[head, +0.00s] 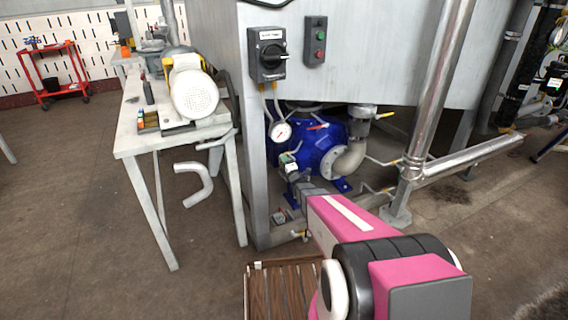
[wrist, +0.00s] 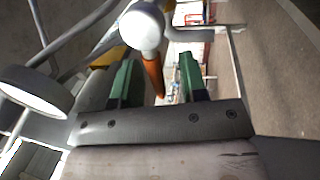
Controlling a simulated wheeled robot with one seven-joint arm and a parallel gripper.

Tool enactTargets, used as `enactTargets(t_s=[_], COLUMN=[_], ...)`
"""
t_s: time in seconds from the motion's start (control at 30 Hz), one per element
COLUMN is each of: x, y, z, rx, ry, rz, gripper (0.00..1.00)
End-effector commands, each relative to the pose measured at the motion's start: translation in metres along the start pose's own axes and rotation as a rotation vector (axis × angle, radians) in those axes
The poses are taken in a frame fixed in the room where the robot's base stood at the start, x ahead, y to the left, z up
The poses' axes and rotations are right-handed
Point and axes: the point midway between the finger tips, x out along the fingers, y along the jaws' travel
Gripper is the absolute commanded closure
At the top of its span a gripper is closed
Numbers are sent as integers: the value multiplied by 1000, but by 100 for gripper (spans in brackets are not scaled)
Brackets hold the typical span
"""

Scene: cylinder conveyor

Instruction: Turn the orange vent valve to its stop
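In the wrist view, the orange vent valve handle (wrist: 153,74) hangs from a pale round fitting (wrist: 141,25). My gripper (wrist: 158,60) has two green fingers, spread apart, one on each side of the handle. Gaps show between the handle and both fingers, so I see no contact. In the head view my gripper (head: 289,162) is small, low in front of the blue pump. I cannot make out the orange handle there; my arm and the piping crowd that spot.
The blue pump (head: 320,140), a pressure gauge (head: 281,131) and a red lever (head: 318,127) sit close around. A steel tank leg (head: 254,190) stands just left. A workbench (head: 150,140) is farther left. A slatted wooden crate (head: 283,290) is below my arm.

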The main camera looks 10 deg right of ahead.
Motion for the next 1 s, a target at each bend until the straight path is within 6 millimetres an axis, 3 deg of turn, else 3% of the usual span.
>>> enactTargets(t_s=[0.27, 0.47, 1.0], x=[0, -13, -102], y=[1, 2, 1], z=[0, 0, 0], rx=[4, 5, 3], ry=[-1, -2, -2], rz=[2, 2, 0], gripper=[61, 61, 61])
